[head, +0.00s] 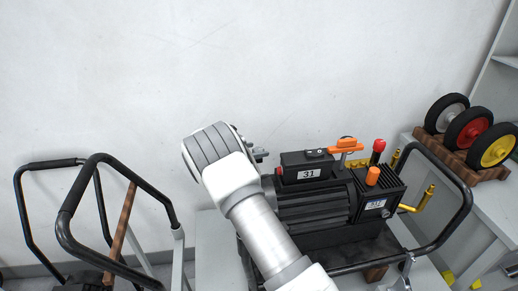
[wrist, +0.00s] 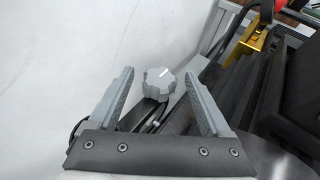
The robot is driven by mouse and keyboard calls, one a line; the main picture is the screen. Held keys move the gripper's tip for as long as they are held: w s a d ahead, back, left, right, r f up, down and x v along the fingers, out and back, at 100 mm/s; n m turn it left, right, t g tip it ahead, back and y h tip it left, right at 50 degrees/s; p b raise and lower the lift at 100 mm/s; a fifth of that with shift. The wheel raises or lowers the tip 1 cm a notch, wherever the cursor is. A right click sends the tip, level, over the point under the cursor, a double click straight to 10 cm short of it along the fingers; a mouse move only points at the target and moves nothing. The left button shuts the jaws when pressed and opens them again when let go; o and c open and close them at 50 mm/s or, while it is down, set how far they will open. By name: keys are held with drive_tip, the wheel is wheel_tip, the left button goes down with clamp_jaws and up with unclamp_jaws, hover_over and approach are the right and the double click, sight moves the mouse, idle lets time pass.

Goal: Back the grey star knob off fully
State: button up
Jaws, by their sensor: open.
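The grey star knob (wrist: 158,84) shows in the wrist view, with a pale mark on its lobed face. My gripper (wrist: 164,82) is open, with one finger to the left of the knob and one to the right. There is a visible gap on both sides, and the knob looks to be at about the fingertips or a little beyond; I cannot tell the depth. In the head view my gripper (head: 259,155) is mostly hidden behind my wrist, beside the left end of the black machine (head: 315,205). The knob cannot be made out there.
The machine, labelled 31, stands in a black tubular frame (head: 462,212). An orange lever (head: 345,147), a red knob (head: 379,145) and an orange cap (head: 372,176) rise from it. Wheels (head: 468,129) stand at right. Another tubular frame (head: 68,215) is at left. A white wall is close behind.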

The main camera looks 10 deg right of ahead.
drive_tip(key=shift+x, duration=1.25)
clamp_jaws()
